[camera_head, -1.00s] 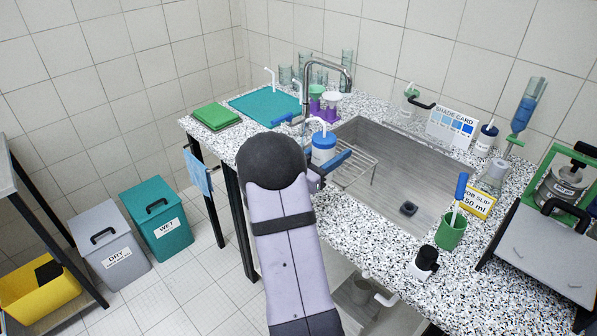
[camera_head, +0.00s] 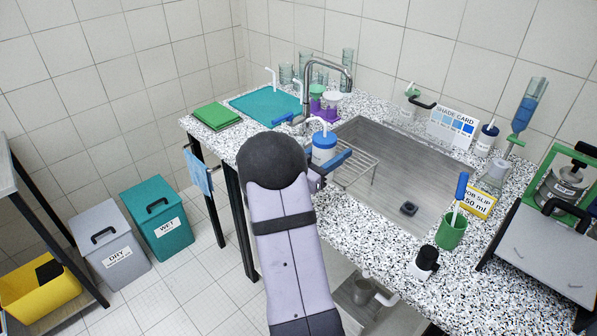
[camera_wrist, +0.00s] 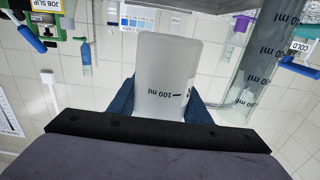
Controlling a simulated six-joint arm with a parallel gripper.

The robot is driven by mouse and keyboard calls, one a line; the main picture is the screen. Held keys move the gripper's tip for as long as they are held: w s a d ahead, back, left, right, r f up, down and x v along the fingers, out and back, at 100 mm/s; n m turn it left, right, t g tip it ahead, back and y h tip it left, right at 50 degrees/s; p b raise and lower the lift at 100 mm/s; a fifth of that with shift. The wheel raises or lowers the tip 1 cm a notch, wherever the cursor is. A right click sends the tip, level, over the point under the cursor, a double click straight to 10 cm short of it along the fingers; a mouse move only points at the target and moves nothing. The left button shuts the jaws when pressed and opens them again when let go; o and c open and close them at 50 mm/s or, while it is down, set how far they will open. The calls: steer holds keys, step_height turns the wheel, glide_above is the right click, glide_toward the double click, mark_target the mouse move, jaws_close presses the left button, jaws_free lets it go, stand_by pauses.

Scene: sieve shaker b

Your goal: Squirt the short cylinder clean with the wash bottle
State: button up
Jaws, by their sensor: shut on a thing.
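My gripper (camera_wrist: 160,100) is shut on the wash bottle, its blue fingers on either side of the body. The wash bottle (camera_head: 322,150) looks blue and white with a bent white spout, near the sink's left end in the head view. In the wrist view its pale body (camera_wrist: 167,70) fills the jaws and shows a 100 ml mark. A clear graduated cylinder (camera_wrist: 262,75) stands beside it at the right of the wrist view. Several clear cylinders (camera_head: 347,60) stand at the back behind the tap. I cannot tell which is the short cylinder.
The sink (camera_head: 400,170) has a wire rack (camera_head: 358,168) at its left end. The tap (camera_head: 328,66) arches behind the bottle, close to purple holders (camera_head: 325,112). A teal mat (camera_head: 262,106) lies at the back left. A green cup (camera_head: 450,232) stands at the front right.

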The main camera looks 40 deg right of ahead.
mark_target(335, 136)
steer(key=shift+r, duration=0.1)
steer(key=shift+r+p, duration=2.05)
steer(key=shift+r, duration=0.45)
steer(key=shift+s+r+g, duration=0.2)
steer(key=shift+s+g, duration=0.1)
steer(key=shift+s, duration=0.15)
steer(key=s+a+f+m+g+y, duration=0.1)
steer(key=s+a+f+m+g, duration=0.4)
steer(key=s, duration=0.3)
steer(key=w+a+f+n+t+y, duration=0.1)
steer(key=w+a+f+n+t, duration=0.2)
steer(key=a, duration=1)
steer(key=w+a+f+n+t+y, duration=0.1)
steer(key=w+a+f+n+t, duration=0.2)
steer(key=a, duration=1)
steer(key=w+a+f+n+t+y, duration=0.1)
steer(key=w+a+f+n+t, duration=0.2)
steer(key=a+f+n+t, duration=0.3)
steer(key=a+f+t, duration=0.5)
steer(key=a, duration=0.2)
steer(key=shift+w+n, duration=0.35)
steer(key=shift+n, duration=0.05)
